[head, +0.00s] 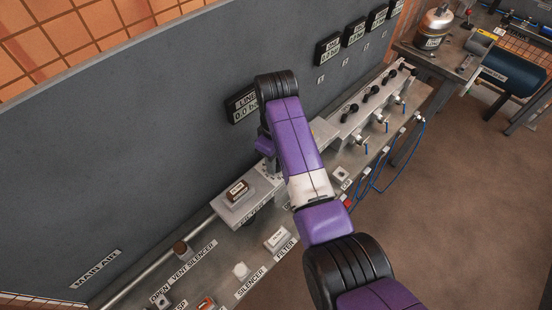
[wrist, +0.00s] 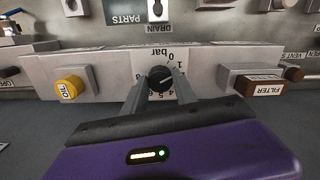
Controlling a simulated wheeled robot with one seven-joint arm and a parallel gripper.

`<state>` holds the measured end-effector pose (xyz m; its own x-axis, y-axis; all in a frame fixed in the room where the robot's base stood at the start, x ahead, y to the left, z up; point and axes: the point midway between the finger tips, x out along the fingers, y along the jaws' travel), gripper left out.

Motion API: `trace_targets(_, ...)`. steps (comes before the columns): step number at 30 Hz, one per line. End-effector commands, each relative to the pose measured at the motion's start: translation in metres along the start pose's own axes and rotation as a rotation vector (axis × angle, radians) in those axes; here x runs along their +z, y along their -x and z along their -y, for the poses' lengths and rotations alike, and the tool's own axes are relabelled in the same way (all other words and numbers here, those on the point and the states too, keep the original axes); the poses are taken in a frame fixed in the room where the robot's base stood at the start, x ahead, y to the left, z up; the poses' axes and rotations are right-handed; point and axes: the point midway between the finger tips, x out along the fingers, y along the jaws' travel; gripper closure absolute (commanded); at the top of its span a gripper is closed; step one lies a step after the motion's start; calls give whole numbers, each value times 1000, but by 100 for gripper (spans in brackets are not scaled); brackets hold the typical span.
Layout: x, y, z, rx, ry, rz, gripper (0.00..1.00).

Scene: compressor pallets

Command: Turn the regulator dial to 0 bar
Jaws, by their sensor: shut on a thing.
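The regulator dial (wrist: 160,77) is a black round knob on a pale plate with printed numbers and "0 bar", seen in the wrist view. The image there looks upside down, with the "0 bar" print above the knob. A light pointer mark on the knob seems to point to the right, but the exact number is hard to read. My gripper (wrist: 158,88) has its two grey fingers on either side of the knob, shut on it. In the head view my purple arm hides the dial and the fingers. A "LINE" display (head: 244,105) on the wall reads 0.0 bar.
A yellow "OIL" button (wrist: 70,88) and a brown "FILTER" block (wrist: 262,86) flank the dial. In the head view, black-handled valves (head: 371,90) line the bench at right, and a grey wall panel (head: 130,130) stands behind. Open floor (head: 450,210) lies at right.

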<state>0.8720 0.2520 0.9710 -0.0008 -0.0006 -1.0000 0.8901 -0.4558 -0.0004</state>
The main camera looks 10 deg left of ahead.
Motion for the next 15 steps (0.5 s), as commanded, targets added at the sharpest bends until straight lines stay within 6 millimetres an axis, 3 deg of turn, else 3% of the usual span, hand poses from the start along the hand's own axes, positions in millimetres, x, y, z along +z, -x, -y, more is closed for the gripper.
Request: trace_targets(15, 0, -1, 0, -2, 438, 1, 100)
